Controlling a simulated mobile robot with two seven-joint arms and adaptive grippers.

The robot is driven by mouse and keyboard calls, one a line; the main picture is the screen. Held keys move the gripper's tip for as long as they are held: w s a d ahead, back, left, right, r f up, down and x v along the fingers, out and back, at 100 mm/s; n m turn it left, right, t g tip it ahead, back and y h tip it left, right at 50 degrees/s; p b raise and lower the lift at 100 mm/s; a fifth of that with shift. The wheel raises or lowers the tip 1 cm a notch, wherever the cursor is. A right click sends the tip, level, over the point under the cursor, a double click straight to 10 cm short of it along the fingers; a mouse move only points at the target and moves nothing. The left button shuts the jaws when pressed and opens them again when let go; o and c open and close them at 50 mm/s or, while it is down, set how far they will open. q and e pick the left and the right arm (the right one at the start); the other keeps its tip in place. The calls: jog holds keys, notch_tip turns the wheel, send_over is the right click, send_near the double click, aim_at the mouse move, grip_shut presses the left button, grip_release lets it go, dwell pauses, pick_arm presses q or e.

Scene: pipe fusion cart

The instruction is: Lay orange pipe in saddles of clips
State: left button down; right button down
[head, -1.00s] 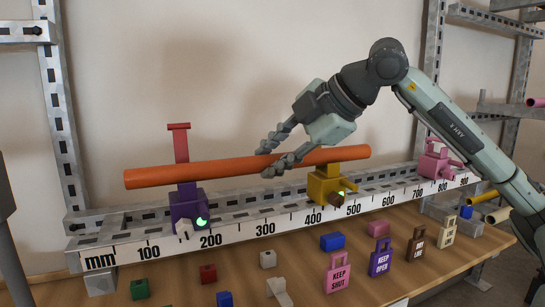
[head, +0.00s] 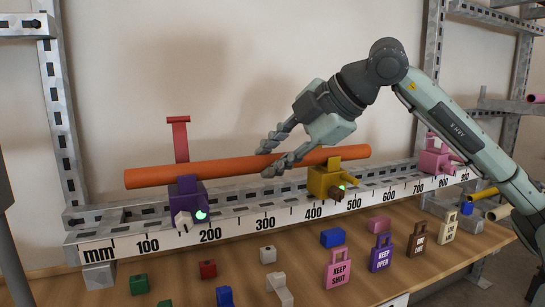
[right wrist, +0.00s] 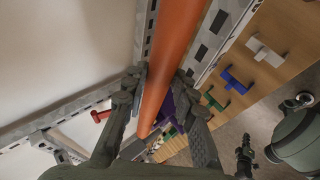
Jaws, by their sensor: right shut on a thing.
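The orange pipe (head: 225,170) lies level along the rail, across the purple clip (head: 186,205) and the yellow clip (head: 322,183). The front lips of both clips overlap the pipe's lower side, so it sits low at their saddles; full seating is hidden. The purple clip's red arm (head: 181,140) stands upright behind the pipe. My right gripper (head: 272,160) is shut on the pipe between the two clips, nearer the yellow one. In the right wrist view the pipe (right wrist: 172,60) runs between its fingers (right wrist: 160,105). My left gripper is not seen.
A pink clip (head: 434,160) sits farther right on the rail. The ruler strip (head: 265,222) runs along the rail's front. Small coloured blocks and tags, such as the pink KEEP SHUT tag (head: 338,270), lie on the wooden bench (head: 180,285). A metal upright (head: 58,110) stands left.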

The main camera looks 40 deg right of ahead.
jog(key=c, duration=1.1)
grip_release()
jog(key=shift+c, duration=0.2)
jog(key=v, duration=1.2)
